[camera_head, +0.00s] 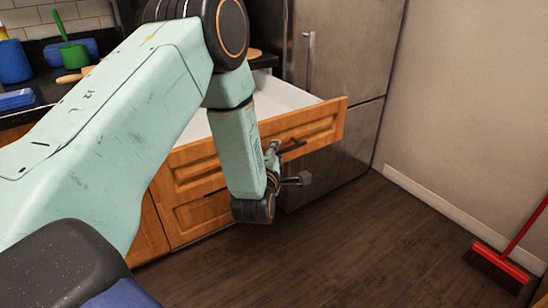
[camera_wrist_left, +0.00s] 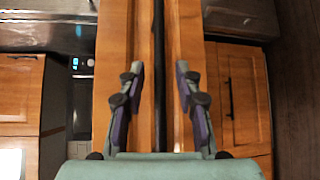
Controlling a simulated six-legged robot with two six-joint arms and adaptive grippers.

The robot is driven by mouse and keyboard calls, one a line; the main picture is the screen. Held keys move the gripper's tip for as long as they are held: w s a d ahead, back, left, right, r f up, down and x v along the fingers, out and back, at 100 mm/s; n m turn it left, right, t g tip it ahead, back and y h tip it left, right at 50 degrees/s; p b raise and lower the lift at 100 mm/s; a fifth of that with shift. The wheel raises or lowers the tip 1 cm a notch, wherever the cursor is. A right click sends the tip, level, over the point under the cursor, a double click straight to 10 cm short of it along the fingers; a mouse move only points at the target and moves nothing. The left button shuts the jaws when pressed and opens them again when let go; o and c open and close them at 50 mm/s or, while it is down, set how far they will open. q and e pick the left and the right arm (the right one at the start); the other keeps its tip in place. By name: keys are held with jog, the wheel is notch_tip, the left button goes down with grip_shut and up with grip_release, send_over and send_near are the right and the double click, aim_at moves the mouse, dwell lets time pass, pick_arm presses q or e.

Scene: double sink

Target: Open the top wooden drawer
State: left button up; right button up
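The top wooden drawer (camera_head: 318,122) is pulled out from the counter, and its white inside shows. Its dark bar handle (camera_head: 293,147) is on the front face. My left gripper (camera_head: 288,168) is in front of the drawer face, by the handle, partly hidden by my left arm. In the left wrist view, the two fingers of my left gripper (camera_wrist_left: 161,95) stand apart. The dark handle (camera_wrist_left: 159,60) runs between them across the wooden drawer front (camera_wrist_left: 185,35), with a gap on each side. My right gripper is not in view.
A lower drawer (camera_head: 203,215) is closed below. A steel fridge (camera_head: 345,60) stands behind the open drawer. A red broom (camera_head: 497,262) leans at the right. The dark wood floor between is clear. Blue and green items (camera_head: 70,50) are on the counter.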

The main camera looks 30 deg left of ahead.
pick_arm(q)
jog(key=v, duration=1.2)
jog(key=s+d+f+m+g+h, duration=0.2)
jog(key=s+d+f+m+g, duration=0.15)
jog(key=f+m, duration=0.45)
jog(key=s+d+f+m+g+h, duration=0.2)
jog(key=s+f+m+g, duration=0.25)
jog(key=f+m, duration=0.3)
jog(key=s+d+f+m+g+h, duration=0.1)
jog(key=s+f+m+g, duration=0.2)
jog(key=s, duration=0.7)
jog(key=s+d+f+m+g+h, duration=0.1)
jog(key=s+f+m+g, duration=0.3)
jog(key=s, duration=0.7)
jog(key=shift+d+f+m+p, duration=0.35)
jog(key=shift+d+f+m, duration=0.2)
jog(key=shift+d+f, duration=0.1)
